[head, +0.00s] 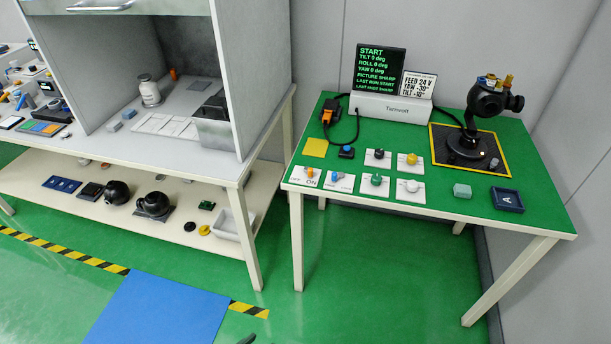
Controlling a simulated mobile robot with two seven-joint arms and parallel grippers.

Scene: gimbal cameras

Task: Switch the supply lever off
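On the green-topped table (455,198), a small white panel (300,183) at the front left corner carries an orange lever (310,174) and the printed word ON. Its smaller lettering is too small to read, so I cannot confirm that this is the supply lever. Beside it on the right, another white panel (345,186) has a blue knob (337,177).
Several panels with black, yellow, green and white knobs stand right of the levers. Behind them are a screen (380,70) on a white Ternvoll box (391,108) and a black gimbal camera (486,103). A white bench (185,160) stands left. Green floor (360,275) before the table is clear.

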